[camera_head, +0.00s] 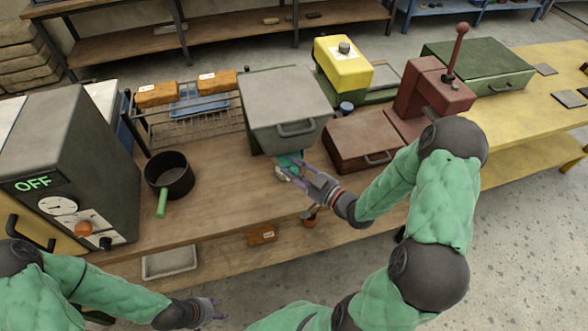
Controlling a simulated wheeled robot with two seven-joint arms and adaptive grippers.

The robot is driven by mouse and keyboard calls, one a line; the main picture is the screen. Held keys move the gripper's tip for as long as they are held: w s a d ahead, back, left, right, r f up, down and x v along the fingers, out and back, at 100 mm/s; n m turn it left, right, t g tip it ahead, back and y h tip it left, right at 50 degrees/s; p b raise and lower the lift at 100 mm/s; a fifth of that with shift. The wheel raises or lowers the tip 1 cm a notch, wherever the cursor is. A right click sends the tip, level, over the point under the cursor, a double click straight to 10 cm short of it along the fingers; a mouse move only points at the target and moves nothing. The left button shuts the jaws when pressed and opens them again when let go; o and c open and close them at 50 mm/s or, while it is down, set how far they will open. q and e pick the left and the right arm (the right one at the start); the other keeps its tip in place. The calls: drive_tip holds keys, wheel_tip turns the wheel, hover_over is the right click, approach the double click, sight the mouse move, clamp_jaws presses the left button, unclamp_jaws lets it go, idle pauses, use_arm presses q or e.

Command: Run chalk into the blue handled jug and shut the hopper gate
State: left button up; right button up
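A grey box with a front handle, which looks like the hopper (285,95), stands at the middle of the wooden bench. A small teal and white thing (288,161) shows under its front edge; I cannot tell whether it is the jug or the gate. My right gripper (290,168) is at this teal thing, with its purple fingers on or around it; whether they grip it is unclear. My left gripper (217,310) is low in front of the bench, with its fingers apart and empty. No blue handled jug is clearly visible. No chalk can be made out.
A dark pot (172,172) with a green handle stands left of the hopper. A grey machine (75,150) reading OFF is at far left. A wire rack (190,125), a brown-red press (430,95) and a yellow-topped device (343,65) flank the hopper. The bench front is mostly clear.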

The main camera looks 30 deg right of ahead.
clamp_jaws()
drive_tip(key=shift+w+d, duration=0.25)
drive_tip(key=shift+w, duration=0.6)
drive_tip(key=shift+r, duration=0.1)
drive_tip(key=o, duration=0.7)
unclamp_jaws()
drive_tip(key=shift+s, duration=0.1)
drive_tip(key=v, duration=1.2)
